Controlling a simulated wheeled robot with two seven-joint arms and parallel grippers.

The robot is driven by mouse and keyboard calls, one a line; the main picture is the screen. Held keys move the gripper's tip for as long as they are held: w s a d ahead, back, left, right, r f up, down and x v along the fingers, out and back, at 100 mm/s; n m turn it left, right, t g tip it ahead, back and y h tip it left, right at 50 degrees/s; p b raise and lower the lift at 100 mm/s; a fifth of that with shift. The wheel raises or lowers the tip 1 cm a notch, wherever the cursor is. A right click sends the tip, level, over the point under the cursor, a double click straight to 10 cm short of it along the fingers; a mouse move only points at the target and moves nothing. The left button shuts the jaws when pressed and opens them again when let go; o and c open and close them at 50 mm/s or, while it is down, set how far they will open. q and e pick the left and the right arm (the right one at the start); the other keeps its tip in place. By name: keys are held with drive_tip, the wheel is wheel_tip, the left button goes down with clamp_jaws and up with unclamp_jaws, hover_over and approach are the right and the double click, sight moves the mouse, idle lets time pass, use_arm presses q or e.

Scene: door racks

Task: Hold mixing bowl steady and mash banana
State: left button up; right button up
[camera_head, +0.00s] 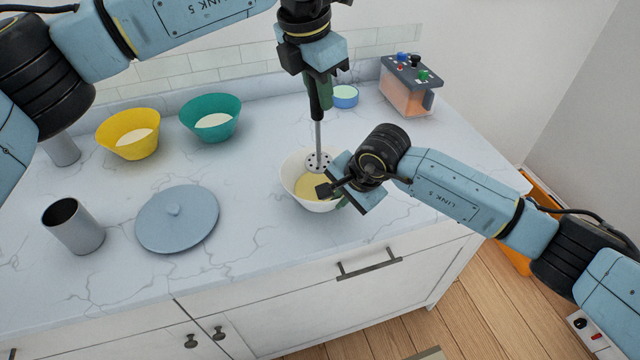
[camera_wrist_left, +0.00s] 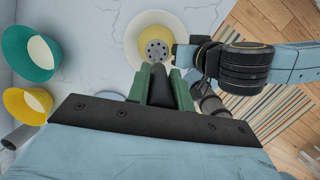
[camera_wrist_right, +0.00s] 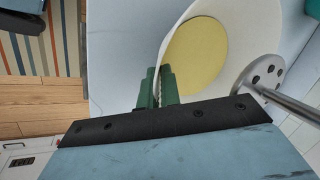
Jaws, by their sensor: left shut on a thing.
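The white mixing bowl (camera_head: 312,205) stands near the counter's front edge, with a flat yellow layer, the banana (camera_head: 316,186), inside. The yellow layer also shows in the right wrist view (camera_wrist_right: 196,58). My left gripper (camera_head: 320,98) is shut on the dark handle of the masher (camera_head: 318,135), which hangs upright over the bowl. Its perforated metal disc (camera_head: 319,161) is at the bowl's far side; I cannot tell whether it touches the banana. My right gripper (camera_head: 338,193) is at the bowl's near right rim, its green fingers (camera_wrist_right: 158,88) close together on either side of the wall.
A yellow bowl (camera_head: 108,137) and a teal bowl (camera_head: 230,107) stand at the back left. A blue dish (camera_head: 345,101) and a box with knobs (camera_head: 406,98) stand behind.

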drive_tip(key=o, duration=0.4)
drive_tip(key=shift+o, duration=0.2)
drive_tip(key=v, duration=1.2)
